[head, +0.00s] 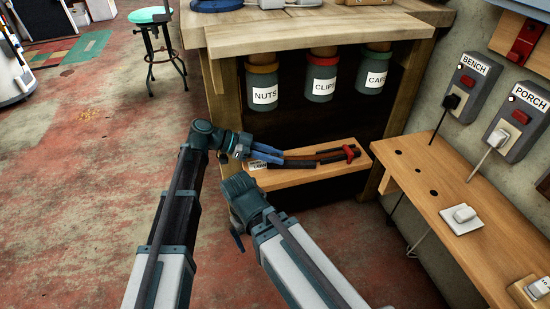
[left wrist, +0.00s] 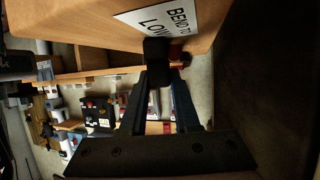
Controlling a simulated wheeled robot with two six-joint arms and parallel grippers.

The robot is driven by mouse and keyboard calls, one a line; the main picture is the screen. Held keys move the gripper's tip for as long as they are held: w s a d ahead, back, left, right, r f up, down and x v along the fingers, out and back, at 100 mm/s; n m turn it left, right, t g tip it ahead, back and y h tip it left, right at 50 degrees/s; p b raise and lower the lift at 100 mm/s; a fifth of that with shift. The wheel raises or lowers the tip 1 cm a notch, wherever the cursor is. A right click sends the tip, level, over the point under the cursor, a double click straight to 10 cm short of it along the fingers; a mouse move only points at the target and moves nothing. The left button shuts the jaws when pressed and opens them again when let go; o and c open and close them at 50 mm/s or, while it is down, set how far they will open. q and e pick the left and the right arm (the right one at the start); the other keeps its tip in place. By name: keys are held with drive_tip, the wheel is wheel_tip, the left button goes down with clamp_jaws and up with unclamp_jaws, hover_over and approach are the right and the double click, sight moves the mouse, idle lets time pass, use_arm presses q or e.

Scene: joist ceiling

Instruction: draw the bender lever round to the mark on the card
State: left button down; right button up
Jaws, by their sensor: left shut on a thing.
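The bender lies on the small wooden shelf under the workbench in the head view, with dark bars and a red part (head: 350,153). My left gripper (head: 281,160) has blue fingers shut on the lever's black end (left wrist: 157,50), close beside the card. The fingers hide part of the lever and card.
Jars labelled NUTS (head: 263,90), CLIPS (head: 321,84) and one partly cut off (head: 373,80) hang above the shelf. A side bench (head: 450,190) with a white switch (head: 463,217) stands at right. A green stool (head: 148,16) stands at back left.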

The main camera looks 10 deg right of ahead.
use_arm(q)
drive_tip(key=c, duration=0.6)
unclamp_jaws()
drive_tip(key=shift+c, duration=0.2)
drive_tip(key=p+v, duration=0.5)
drive_tip(key=v, duration=0.8)
drive_tip(key=shift+a, duration=0.4)
drive_tip(key=shift+w, duration=0.1)
